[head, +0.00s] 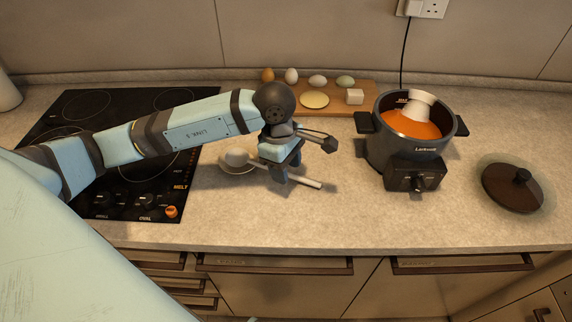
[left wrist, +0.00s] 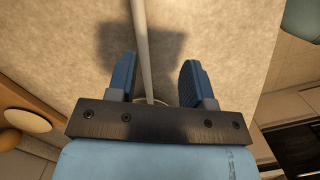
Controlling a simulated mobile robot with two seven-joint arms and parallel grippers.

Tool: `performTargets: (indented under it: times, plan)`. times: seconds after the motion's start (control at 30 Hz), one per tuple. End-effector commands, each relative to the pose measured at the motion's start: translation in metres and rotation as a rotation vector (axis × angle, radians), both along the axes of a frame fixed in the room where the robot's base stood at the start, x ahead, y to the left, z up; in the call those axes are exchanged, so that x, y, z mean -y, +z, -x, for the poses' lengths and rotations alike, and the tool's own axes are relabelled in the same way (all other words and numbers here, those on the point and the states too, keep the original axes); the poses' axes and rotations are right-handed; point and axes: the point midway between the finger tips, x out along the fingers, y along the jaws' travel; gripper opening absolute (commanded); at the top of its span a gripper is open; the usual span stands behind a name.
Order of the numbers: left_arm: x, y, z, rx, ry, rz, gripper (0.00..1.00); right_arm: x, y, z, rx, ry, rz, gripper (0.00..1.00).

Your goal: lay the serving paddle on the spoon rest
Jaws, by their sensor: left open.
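The serving paddle's pale handle (head: 309,183) slants to the right over the counter in the head view. Its rounded white end (head: 237,157) is at the spoon rest (head: 228,169), a small pale dish beside the hob, and appears to lie over it. My left gripper (head: 284,172) is open above the handle, right of the dish, and hides part of the handle. In the left wrist view the handle (left wrist: 144,45) runs between the two open fingers (left wrist: 156,78), nearer one finger, and is not gripped. My right gripper is not in view.
A black hob (head: 75,125) is at left. A wooden board (head: 325,110) with eggs and other small items is behind the gripper. A slow cooker (head: 403,150) with orange contents stands at right, its dark lid (head: 512,192) beside it. The front middle counter is clear.

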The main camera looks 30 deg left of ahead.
Motion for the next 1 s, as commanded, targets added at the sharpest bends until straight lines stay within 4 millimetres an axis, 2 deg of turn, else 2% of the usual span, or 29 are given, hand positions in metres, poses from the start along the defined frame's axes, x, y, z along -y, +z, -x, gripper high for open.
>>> performTargets:
  times: [0.17,0.5,0.7,0.83,1.0]
  plan:
    - [-0.003,0.015,-0.001,0.004,0.002,0.0,0.47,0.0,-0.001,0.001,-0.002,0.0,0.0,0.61]
    - [-0.013,0.09,-0.001,0.006,0.0,0.0,0.47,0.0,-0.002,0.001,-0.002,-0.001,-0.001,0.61]
    - [-0.018,0.123,0.0,0.004,0.001,0.0,0.47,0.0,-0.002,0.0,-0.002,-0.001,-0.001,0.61]
    - [-0.02,0.134,0.0,0.002,0.001,0.0,0.47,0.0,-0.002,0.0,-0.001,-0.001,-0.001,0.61]
    - [-0.02,0.137,0.001,0.001,0.0,0.0,0.47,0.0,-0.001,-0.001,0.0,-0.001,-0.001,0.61]
